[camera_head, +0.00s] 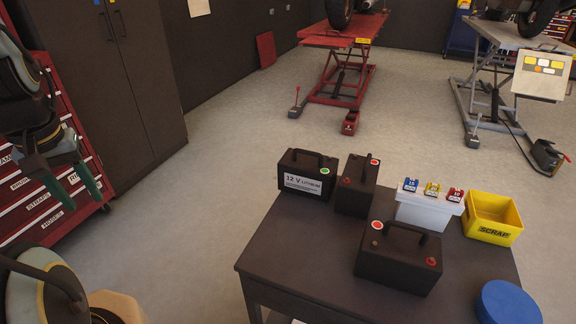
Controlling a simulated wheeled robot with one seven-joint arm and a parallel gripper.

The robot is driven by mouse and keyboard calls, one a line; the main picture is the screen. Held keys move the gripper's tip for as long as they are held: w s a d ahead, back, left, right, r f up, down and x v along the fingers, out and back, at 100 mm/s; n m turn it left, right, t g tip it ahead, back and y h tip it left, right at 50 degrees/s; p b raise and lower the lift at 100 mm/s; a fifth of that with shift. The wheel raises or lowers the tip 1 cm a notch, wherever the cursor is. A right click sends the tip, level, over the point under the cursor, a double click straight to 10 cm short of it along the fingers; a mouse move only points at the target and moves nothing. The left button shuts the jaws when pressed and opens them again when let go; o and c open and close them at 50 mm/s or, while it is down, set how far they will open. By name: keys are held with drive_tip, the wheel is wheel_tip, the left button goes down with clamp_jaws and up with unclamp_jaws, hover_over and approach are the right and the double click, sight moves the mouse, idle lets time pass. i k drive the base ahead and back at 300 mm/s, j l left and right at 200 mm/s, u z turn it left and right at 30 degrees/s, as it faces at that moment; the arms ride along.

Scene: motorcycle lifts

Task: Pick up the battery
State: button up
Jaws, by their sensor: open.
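A black battery (308,173) with a top handle and a white "12 V LITHIUM" label stands at the back left of the dark table. A similar black box (356,185) with a handle and coloured round caps stands upright just right of it. Another black handled box (398,266), with red round caps, stands nearer the front. I cannot tell whether these two are also batteries. My gripper (71,188) is at the left, with green-tipped fingers spread apart and nothing between them. It is well left of the table, in front of the red drawer cabinet in this view.
The dark table (290,262) also bears a white box (428,212) with blue, yellow and red pieces, a yellow SCRAP bin (493,220) and a blue round object (508,304). A red drawer cabinet (90,165) stands left. Open floor lies between cabinet and table.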

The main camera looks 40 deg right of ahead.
sight(304, 173)
drive_tip(key=k+l+z, duration=0.15)
drive_tip(key=k+l, duration=0.2)
drive_tip(key=l, duration=0.15)
drive_tip(key=l+u, duration=0.15)
drive_tip(key=l, duration=0.25)
drive_tip(key=k+l+u, duration=0.2)
drive_tip(key=l, duration=0.15)
